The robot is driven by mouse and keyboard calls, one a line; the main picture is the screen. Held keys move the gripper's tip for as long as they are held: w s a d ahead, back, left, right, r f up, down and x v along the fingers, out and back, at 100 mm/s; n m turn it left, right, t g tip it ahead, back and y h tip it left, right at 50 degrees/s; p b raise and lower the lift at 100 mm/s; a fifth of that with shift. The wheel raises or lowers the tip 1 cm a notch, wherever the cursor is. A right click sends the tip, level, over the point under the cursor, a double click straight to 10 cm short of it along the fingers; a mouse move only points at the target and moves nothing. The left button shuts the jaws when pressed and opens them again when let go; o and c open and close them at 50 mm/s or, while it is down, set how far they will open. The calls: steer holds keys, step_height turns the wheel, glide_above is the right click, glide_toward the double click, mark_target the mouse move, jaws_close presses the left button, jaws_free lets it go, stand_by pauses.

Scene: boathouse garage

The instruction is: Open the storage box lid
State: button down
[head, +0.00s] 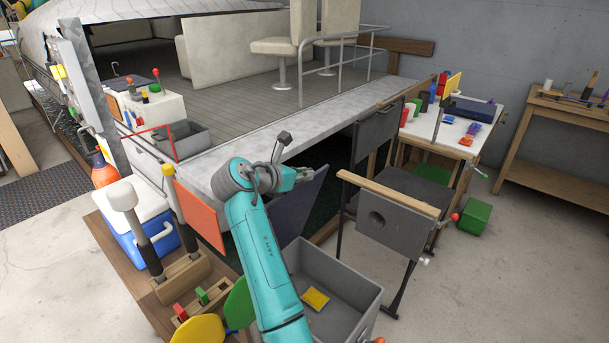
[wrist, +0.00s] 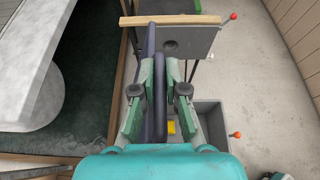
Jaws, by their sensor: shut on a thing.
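The storage box (head: 345,273) is a grey open-topped bin at the front, with a small yellow packet (head: 315,299) inside. Its dark blue-grey lid (head: 298,212) stands raised and tilted steeply at the far side of the box, leaving the inside in view. My gripper (head: 308,174) is at the lid's upper edge, shut on it. In the wrist view the lid (wrist: 159,100) shows as a dark strip between the two green fingers of my gripper (wrist: 160,68). My teal arm hides the left part of the box in the head view.
A folding chair (head: 392,222) with a grey panel stands just right of the lid. A wooden bench at left holds a blue-white cooler (head: 140,235) and upright levers. A boat deck (head: 245,150) lies behind.

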steer(key=c, duration=1.2)
jaws_free()
steer(key=shift+f, duration=0.1)
step_height(320, 180, up, 10)
